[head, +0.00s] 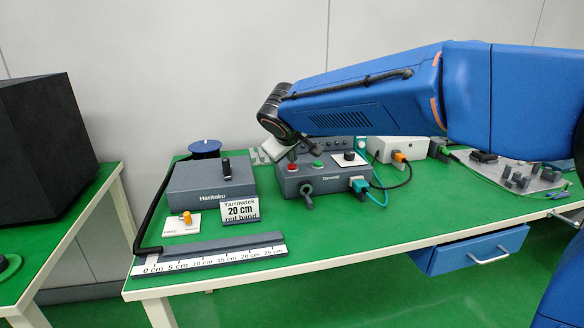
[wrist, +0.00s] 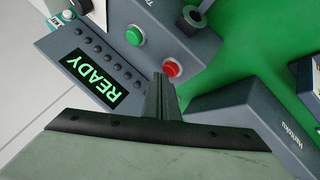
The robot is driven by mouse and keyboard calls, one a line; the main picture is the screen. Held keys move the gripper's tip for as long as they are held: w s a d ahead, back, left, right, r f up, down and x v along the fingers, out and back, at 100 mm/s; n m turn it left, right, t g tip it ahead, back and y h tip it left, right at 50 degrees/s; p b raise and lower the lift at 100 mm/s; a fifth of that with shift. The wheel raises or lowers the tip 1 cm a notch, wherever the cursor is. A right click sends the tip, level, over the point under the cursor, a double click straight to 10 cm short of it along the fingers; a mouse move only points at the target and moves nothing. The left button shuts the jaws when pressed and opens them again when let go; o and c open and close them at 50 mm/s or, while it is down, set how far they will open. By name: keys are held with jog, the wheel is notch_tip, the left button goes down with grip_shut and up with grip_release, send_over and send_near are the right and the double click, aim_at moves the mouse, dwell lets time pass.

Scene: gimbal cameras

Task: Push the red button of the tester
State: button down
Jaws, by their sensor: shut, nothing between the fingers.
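The tester is a grey box (head: 318,186) on the green bench, with a red button (head: 292,168) and a green button (head: 318,164) on its top. In the wrist view the red button (wrist: 172,69) sits close beyond the fingertips, with the green button (wrist: 135,35) to its upper left. A display on the tester reads READY (wrist: 90,80). My gripper (wrist: 160,78) is shut and empty, its tip just left of the red button in that view. Whether it touches the button I cannot tell. In the head view the gripper is partly hidden at the end of my blue arm.
A grey Haritoku box (head: 212,186) stands left of the tester, with a sign (head: 240,210) reading 20 cm red band. A ruler fixture (head: 210,256) lies at the front edge. Cables and a white box (head: 400,149) are to the right. The front middle of the bench is clear.

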aim_at(292, 167)
jog(key=shift+f, duration=0.15)
dwell(0.4)
jog(key=shift+f, duration=0.35)
jog(key=shift+r, duration=0.45)
dwell(0.3)
jog(key=shift+r, duration=3)
